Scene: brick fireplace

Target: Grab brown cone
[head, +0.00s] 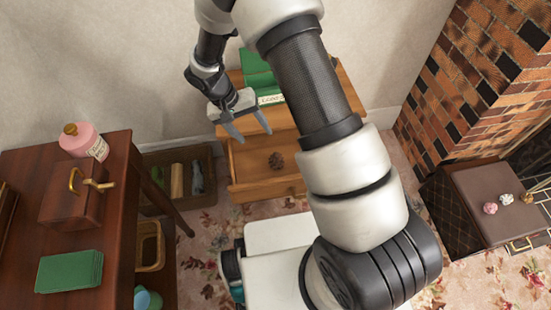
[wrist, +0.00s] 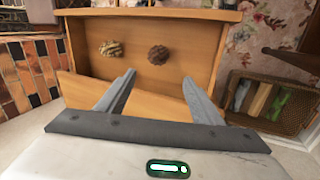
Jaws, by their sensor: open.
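The brown cone (head: 276,160) lies in the open wooden drawer (head: 262,190). In the wrist view the brown cone (wrist: 158,55) is dark and round, near the middle of the drawer floor. A paler, tan cone-like piece (wrist: 111,48) lies to its left there; in the head view my arm seems to hide it. My gripper (head: 252,134) is open and empty, above the back of the drawer and apart from the cone. In the wrist view my gripper (wrist: 159,77) has its fingers spread, with the brown cone showing beyond the gap between the tips.
A wicker basket (head: 205,190) with rolled items sits left of the drawer. A brick fireplace (head: 470,75) is at right.

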